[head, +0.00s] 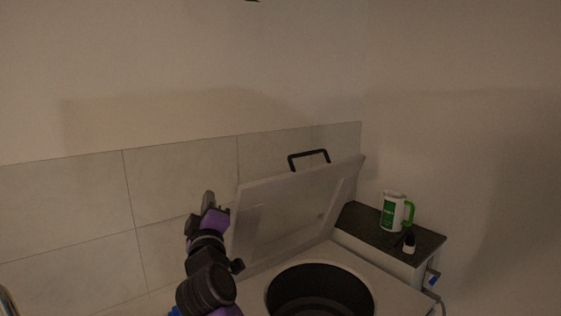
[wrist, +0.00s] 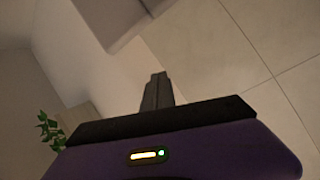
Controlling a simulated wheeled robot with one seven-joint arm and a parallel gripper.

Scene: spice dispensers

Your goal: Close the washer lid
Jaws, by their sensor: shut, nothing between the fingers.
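The washer lid (head: 290,207) stands raised and tilted back towards the tiled wall in the head view, with a black handle (head: 309,157) on its top edge. Below it the round dark drum opening (head: 320,290) of the washer shows uncovered. My gripper (head: 208,198) points up, just left of the lid's left edge; I cannot tell whether it touches the lid. In the wrist view, the gripper fingers (wrist: 157,90) are together with nothing between them. A pale slab edge at the top of the wrist view (wrist: 115,18) may be the lid.
Right of the washer is a dark-topped cabinet (head: 365,228) with a white and green jug (head: 393,211) and a small dark-capped bottle (head: 409,243). The tiled wall (head: 180,185) is close behind. A green plant (wrist: 50,130) shows at the wrist view's left.

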